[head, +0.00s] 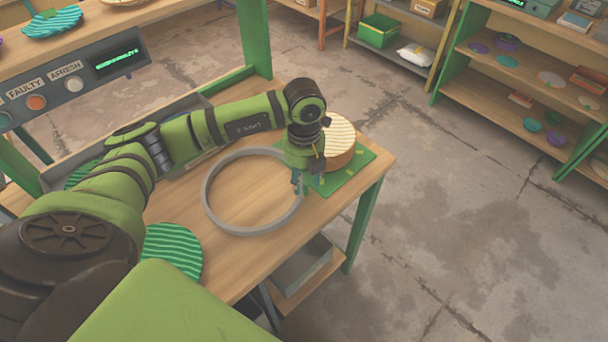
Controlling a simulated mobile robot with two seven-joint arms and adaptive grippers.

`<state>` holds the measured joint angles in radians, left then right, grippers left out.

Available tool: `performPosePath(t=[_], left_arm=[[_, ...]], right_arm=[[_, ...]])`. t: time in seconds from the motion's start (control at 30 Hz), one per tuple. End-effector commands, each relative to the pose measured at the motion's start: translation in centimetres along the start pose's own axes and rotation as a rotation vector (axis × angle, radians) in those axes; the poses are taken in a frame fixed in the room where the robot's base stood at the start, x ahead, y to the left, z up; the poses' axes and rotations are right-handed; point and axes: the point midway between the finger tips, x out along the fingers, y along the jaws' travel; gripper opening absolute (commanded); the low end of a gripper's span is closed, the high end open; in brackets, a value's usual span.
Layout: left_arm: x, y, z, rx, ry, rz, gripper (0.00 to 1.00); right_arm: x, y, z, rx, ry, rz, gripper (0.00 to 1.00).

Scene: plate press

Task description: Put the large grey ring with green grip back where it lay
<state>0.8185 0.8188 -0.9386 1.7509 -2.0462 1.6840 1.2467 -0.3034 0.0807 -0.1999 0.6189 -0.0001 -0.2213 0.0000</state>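The large grey ring (211,204) is level over the wooden table top, at the middle of the head view. I cannot tell whether it touches the table or is slightly above it. My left gripper (298,188) points down at the ring's right side, with its fingers close together on the rim. The ring's green grip is not clearly seen; the gripper covers that part of the rim. My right gripper is not in view.
A green mat (352,181) with a round striped wooden block (341,160) lies just right of the ring. A striped green plate (172,252) lies at the table's near left. A button panel (72,85) stands behind. Shelves (530,75) stand across the floor.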

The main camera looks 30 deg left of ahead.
Motion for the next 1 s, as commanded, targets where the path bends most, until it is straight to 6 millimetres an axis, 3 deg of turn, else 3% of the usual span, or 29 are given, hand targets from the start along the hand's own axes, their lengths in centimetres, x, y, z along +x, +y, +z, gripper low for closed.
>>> performPosePath(t=[0.2,0.27,0.7,1.0], left_arm=[[-0.8,0.0,0.0,0.0,0.0,-0.001,0.45],[-1.2,-0.1,0.1,0.0,-0.004,-0.003,0.45],[-10.1,-0.1,0.1,0.0,-0.005,-0.003,0.45],[-12.4,0.0,0.0,0.0,0.0,0.0,0.45]], right_arm=[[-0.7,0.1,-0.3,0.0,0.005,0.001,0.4],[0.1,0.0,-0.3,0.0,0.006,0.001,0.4],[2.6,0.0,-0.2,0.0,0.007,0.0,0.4],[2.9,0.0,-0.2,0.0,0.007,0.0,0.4]])
